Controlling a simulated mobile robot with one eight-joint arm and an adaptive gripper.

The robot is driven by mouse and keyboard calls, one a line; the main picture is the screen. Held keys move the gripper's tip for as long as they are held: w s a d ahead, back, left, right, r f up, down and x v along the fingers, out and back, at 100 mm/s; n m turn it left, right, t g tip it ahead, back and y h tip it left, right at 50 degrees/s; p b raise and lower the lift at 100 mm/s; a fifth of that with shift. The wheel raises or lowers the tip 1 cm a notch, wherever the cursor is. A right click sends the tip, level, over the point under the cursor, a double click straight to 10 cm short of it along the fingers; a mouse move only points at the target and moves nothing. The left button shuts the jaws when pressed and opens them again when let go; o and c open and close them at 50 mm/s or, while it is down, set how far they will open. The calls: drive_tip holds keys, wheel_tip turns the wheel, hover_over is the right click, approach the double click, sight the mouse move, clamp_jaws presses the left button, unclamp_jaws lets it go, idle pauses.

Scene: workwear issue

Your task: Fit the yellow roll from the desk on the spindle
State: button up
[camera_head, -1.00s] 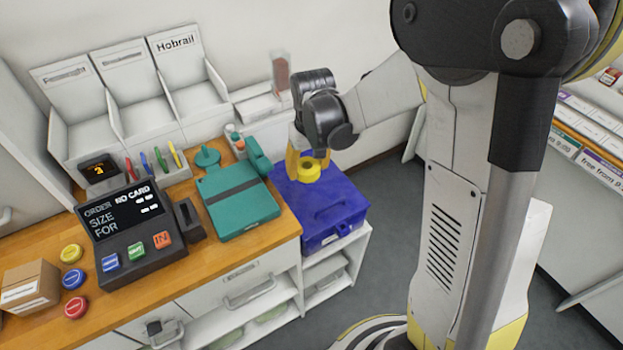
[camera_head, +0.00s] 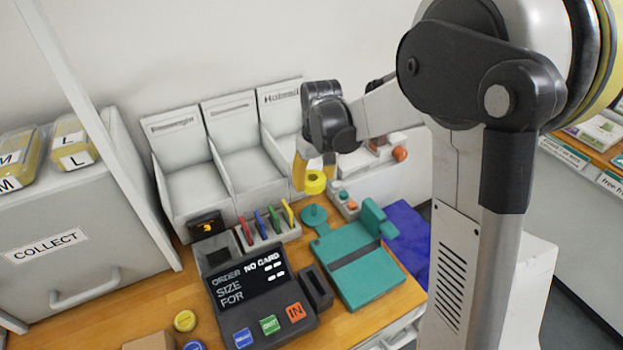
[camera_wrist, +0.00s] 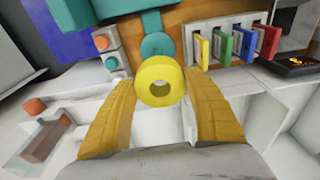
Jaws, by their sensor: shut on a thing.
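The yellow roll (camera_head: 316,187) is held between the yellow fingertips of my gripper (camera_head: 314,173), raised above the desk. In the wrist view the roll (camera_wrist: 146,78) sits between both fingers, its hole facing the camera. A teal round piece with a short stem (camera_head: 313,213), which looks like the spindle, stands on the desk just below the roll in the head view. The exact height gap cannot be told.
A teal flat machine (camera_head: 362,272) stands right of the teal round piece. White open bins (camera_head: 240,160) stand behind. A small button box (camera_head: 345,203) is close by.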

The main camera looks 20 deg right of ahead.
sight(314, 205)
drive_tip(key=shift+s+d+f+b, duration=0.15)
drive_tip(key=shift+f+b, duration=0.5)
drive_tip(key=shift+f, duration=0.15)
drive_tip(key=shift+f+b, duration=1.35)
drive_tip(key=shift+f, duration=0.7)
drive_tip(key=shift+f+b, duration=2.35)
drive_tip(key=shift+f, duration=0.55)
drive_tip(key=o, duration=1.2)
drive_tip(key=shift+o, duration=0.2)
drive_tip(key=shift+r, duration=0.1)
drive_tip(key=shift+r+p, duration=3.1)
drive_tip(key=shift+r, duration=1.35)
